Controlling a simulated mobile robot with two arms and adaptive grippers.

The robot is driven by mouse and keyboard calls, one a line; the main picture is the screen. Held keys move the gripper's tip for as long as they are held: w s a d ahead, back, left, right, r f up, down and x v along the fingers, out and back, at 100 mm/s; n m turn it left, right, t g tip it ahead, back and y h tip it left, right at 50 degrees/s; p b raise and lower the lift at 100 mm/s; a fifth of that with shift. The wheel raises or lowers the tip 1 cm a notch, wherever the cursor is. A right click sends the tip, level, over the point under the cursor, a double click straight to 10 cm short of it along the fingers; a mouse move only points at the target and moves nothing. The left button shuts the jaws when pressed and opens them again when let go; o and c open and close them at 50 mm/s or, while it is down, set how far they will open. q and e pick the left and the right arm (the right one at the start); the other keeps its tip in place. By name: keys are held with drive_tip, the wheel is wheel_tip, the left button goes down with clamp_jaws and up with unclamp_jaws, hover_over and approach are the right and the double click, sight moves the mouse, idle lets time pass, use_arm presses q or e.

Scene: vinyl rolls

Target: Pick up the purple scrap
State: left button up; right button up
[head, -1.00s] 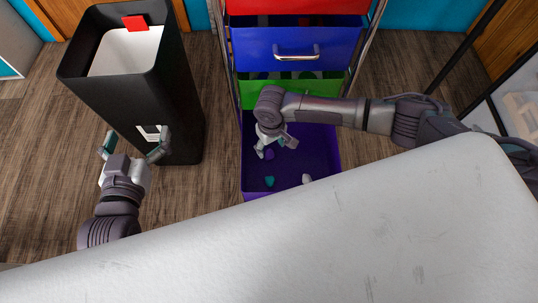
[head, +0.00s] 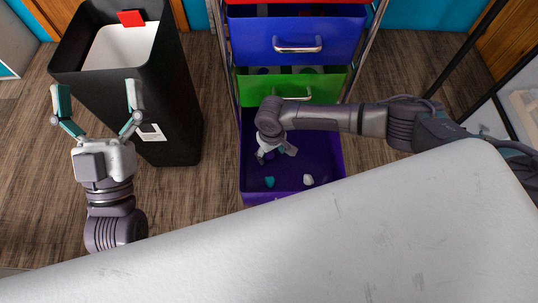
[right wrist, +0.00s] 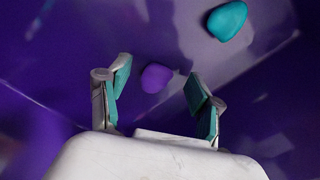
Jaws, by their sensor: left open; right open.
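The purple scrap (right wrist: 156,78) is a small rounded piece lying in the open purple drawer (head: 328,172). In the right wrist view it sits between and just beyond the fingertips of my right gripper (right wrist: 155,80), which is open and empty. In the head view my right gripper (head: 275,157) reaches down into the drawer and mostly hides the scrap. My left gripper (head: 97,98) is open and empty in front of the black bin.
A teal scrap (head: 270,182) and a white scrap (head: 308,180) also lie in the drawer. Green (head: 300,85) and blue (head: 300,30) drawers are above it. A black bin (head: 170,110) stands left. A white surface (head: 330,240) fills the foreground.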

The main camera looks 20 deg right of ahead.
drive_tip(key=shift+f, duration=0.75)
use_arm(q)
drive_tip(key=shift+s+a+r+t+h, duration=0.15)
drive_tip(key=shift+s+r+t+h, duration=0.35)
drive_tip(key=shift+s+r+t, duration=0.65)
use_arm(e)
drive_tip(key=c, duration=0.8)
drive_tip(key=shift+r, duration=0.15)
